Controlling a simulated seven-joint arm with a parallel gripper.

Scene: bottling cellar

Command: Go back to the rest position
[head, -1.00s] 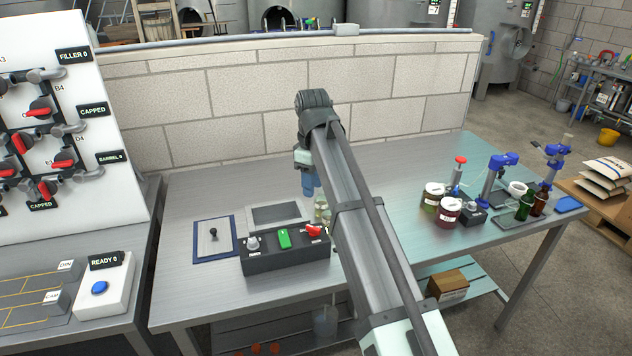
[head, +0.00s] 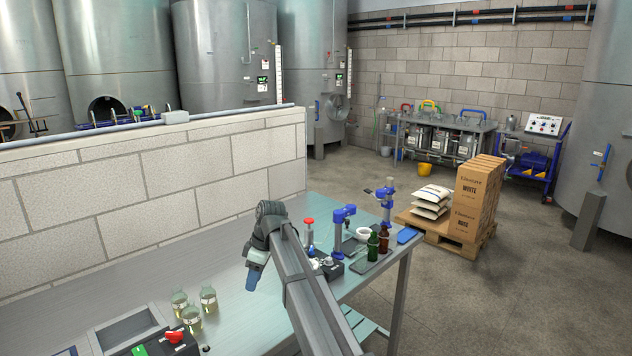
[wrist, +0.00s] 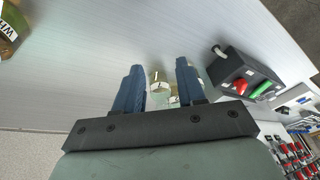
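My gripper (head: 253,281) is raised above the metal worktable (head: 231,318), to the right of several small glass jars (head: 208,298). In the wrist view its two blue fingers (wrist: 158,85) stand apart with nothing held between them. Glass jars (wrist: 160,92) show beyond the gap between the fingers, down on the table. My arm reaches in from the lower right of the head view and hides part of the table.
Blue-topped stands (head: 344,225), bottles (head: 384,238) and a white bowl (head: 363,234) stand near the table's right end. A block wall (head: 150,180) runs behind.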

